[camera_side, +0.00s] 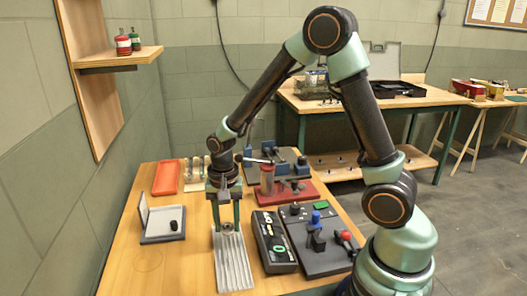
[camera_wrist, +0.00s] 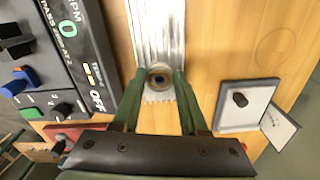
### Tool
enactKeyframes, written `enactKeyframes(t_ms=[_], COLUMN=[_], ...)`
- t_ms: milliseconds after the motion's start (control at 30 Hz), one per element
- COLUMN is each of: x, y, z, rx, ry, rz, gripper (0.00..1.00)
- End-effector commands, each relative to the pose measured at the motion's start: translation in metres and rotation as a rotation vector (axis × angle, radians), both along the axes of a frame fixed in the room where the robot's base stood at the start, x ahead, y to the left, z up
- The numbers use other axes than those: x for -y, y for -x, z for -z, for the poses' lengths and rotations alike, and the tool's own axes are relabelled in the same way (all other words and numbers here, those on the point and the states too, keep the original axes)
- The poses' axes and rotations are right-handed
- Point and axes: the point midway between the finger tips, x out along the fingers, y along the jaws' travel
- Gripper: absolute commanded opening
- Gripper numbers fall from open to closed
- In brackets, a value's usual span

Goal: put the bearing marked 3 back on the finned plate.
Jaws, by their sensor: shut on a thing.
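My gripper (camera_side: 227,227) points down over the far end of the finned plate (camera_side: 234,265). Its two green fingers are shut on a small round bearing (camera_wrist: 159,77) with a dark centre, seen between the fingertips in the wrist view. The plate also shows in the wrist view (camera_wrist: 158,30), silver with long ridges, and the bearing appears over its end. I cannot tell whether the bearing touches the plate or is held just above it. No number can be read on the bearing.
An open case (camera_side: 161,223) with a small dark part stands left of the plate. A black meter (camera_side: 273,243) and a control panel with coloured knobs (camera_side: 318,240) stand close on the right. An orange tray (camera_side: 167,178) and a red-based fixture (camera_side: 290,193) are farther back.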

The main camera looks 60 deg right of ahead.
Motion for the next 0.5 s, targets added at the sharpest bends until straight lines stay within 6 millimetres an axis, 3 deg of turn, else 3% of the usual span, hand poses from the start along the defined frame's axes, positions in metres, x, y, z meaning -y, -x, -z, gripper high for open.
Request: enactKeyframes(t_ms=[333, 500], x=[0.000, 0.000], y=[0.001, 0.000], z=[0.037, 0.043], rx=[-0.004, 0.001], ry=[0.000, 0.000], rz=[0.000, 0.000], gripper=[0.00, 0.00])
